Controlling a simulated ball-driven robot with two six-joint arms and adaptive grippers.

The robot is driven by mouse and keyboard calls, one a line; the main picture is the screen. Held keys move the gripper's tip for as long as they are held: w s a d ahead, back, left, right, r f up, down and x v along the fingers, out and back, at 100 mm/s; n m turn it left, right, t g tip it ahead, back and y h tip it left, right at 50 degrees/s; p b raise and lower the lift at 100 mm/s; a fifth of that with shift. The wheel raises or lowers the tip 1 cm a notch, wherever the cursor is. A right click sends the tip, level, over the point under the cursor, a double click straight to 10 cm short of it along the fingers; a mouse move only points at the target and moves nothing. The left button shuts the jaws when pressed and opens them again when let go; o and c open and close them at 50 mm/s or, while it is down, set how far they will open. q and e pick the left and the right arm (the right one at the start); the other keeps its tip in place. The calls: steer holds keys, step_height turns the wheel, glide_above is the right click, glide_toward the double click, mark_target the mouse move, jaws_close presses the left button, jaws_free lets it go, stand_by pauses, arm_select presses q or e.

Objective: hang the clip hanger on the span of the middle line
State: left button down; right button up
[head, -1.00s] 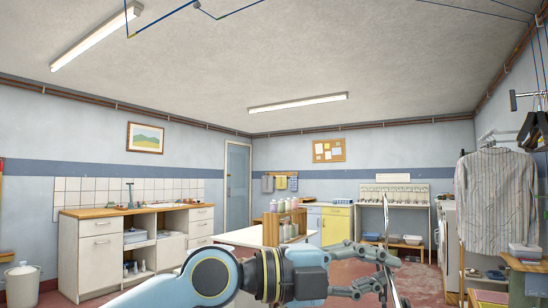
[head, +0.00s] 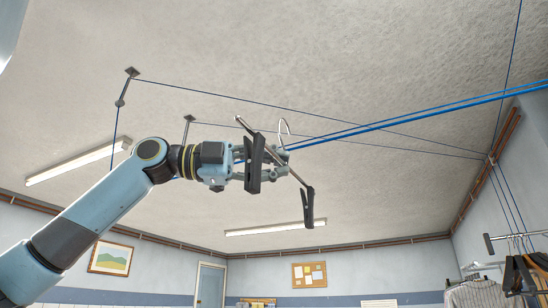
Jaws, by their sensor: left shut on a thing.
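My left gripper (head: 277,162) is raised near the ceiling and shut on the clip hanger (head: 297,177). The hanger has a thin metal bar that slants down to the right, a hook (head: 285,127) curving up above the gripper, and two black clips, one in front of the gripper and one at the lower right. Blue lines (head: 420,113) run from the upper right toward the hanger and pass behind it. The hook shows close to these lines; I cannot tell whether it touches them. I cannot tell which line is the middle one. My right gripper is out of view.
Thin cords run from ceiling pulleys (head: 121,101) to the right wall. Ceiling lamps (head: 78,163) are at the left and behind the hanger. A wall rail (head: 510,240) with dark hangers and a striped shirt (head: 476,294) is at the lower right.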

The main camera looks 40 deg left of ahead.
arm_select(q)
steer(key=shift+s+r, duration=0.1)
stand_by(0.3)
steer(key=shift+w+a+f, duration=0.2)
steer(key=shift+w+f, duration=0.15)
steer(key=shift+w, duration=0.45)
steer(key=shift+w+a+f, duration=0.25)
steer(key=shift+w+f, duration=0.15)
steer(key=shift+w, duration=0.4)
steer(key=shift+w+a+f, duration=0.2)
steer(key=shift+w+f, duration=0.15)
steer(key=shift+w, duration=0.45)
steer(key=shift+f+b, duration=0.3)
steer(key=shift+f, duration=0.15)
steer(key=c, duration=1.4)
jaws_free()
steer(key=shift+o, duration=0.2)
